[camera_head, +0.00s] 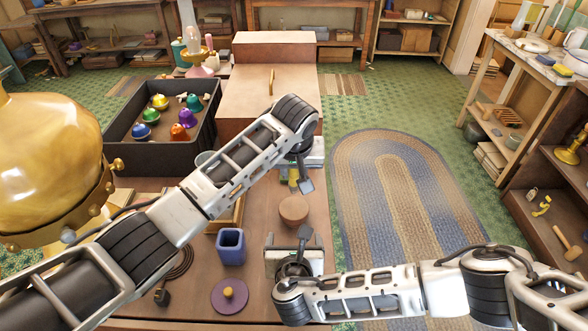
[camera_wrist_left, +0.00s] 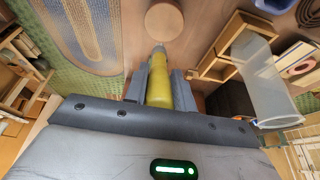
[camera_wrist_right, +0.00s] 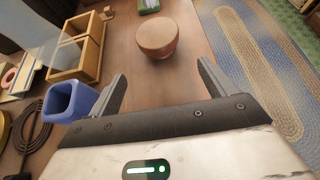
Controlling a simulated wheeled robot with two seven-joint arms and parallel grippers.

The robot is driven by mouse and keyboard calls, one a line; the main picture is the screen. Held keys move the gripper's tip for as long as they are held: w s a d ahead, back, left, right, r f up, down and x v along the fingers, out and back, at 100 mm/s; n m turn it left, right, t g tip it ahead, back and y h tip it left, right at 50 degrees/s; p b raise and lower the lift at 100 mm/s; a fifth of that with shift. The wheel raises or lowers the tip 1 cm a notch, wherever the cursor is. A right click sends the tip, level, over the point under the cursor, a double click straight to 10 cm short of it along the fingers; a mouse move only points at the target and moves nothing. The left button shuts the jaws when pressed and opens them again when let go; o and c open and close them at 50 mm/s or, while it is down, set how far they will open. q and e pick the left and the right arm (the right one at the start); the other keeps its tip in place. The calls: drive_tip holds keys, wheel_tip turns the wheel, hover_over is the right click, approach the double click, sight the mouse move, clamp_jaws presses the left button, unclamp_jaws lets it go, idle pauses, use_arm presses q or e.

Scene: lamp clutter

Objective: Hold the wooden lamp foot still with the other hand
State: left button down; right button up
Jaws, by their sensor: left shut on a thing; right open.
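The wooden lamp foot (camera_head: 293,210), a round light-brown block, stands on the brown bench top between my two grippers. It shows at the top of the left wrist view (camera_wrist_left: 163,20) and ahead of my right gripper in the right wrist view (camera_wrist_right: 157,36). My left gripper (camera_head: 299,184) is just behind the foot and shut on a yellow cylinder with a grey tip (camera_wrist_left: 158,84). The cylinder's tip points toward the foot, apart from it. My right gripper (camera_wrist_right: 162,80) is open and empty on the near side, with the foot beyond its fingertips, not between them.
A blue square cup (camera_head: 230,247) and a purple disc with a yellow knob (camera_head: 229,297) stand left of my right gripper. A black tray (camera_head: 120,160) of coloured domes lies farther left. A large brass lamp (camera_head: 45,150) fills the left side.

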sight(294, 223)
drive_tip(key=x, duration=0.9)
drive_tip(key=shift+w+f, duration=0.15)
drive_tip(key=shift+w, duration=0.15)
drive_tip(key=c, duration=0.6)
idle(0.5)
